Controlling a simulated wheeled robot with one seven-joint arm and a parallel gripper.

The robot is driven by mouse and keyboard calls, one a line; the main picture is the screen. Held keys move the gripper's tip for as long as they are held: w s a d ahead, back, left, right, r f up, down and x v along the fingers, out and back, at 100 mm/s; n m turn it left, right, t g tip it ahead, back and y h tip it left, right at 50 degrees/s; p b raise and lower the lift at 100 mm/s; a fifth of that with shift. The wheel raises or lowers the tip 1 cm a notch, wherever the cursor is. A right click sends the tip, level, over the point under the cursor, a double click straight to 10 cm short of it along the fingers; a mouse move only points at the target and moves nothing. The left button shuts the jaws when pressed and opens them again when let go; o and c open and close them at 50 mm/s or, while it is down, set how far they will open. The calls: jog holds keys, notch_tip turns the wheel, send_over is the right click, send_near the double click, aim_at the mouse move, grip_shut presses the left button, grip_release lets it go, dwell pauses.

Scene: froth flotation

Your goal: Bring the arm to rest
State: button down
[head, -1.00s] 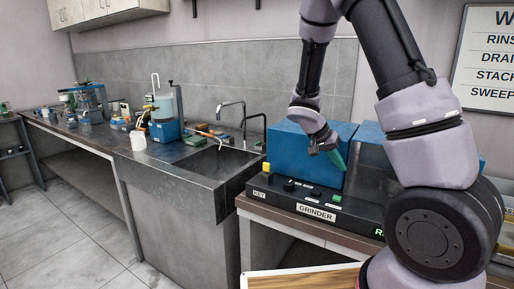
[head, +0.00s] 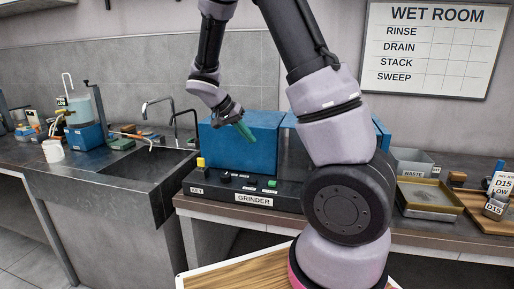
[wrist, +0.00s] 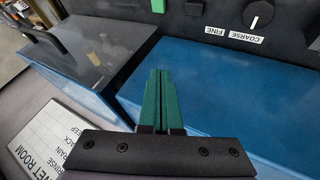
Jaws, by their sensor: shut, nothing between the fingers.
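My gripper (head: 243,131) hangs at the end of my bent arm, in front of the blue grinder box (head: 258,143) in the head view. Its green fingers point down and to the right in that view. In the wrist view the two green fingers (wrist: 160,100) lie side by side, closed, with nothing between them. Behind them in that view is the blue surface of the grinder (wrist: 225,90). I cannot tell the exact gap between fingertips and box, and I see no clear contact.
The grinder's black control panel (head: 240,190) has knobs and a green button. Left are a sink (head: 150,165), a tall tap (head: 160,108) and a white mug (head: 53,150). Right are a grey waste bin (head: 412,162), a metal tray (head: 428,198) and a wooden board with labelled containers (head: 494,205).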

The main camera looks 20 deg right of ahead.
jog(key=s+a+r+n+t+y, duration=0.1)
jog(key=s+r+n+t+y, duration=0.1)
jog(key=s+r, duration=0.8)
jog(key=s+a+r+n+t+y, duration=0.2)
jog(key=s+r+t+y, duration=0.2)
jog(key=s+r+y, duration=0.3)
jog(key=s+r, duration=0.3)
jog(key=s, duration=0.1)
jog(key=shift+t, duration=0.4)
jog(key=shift+w, duration=0.1)
dwell(1.1)
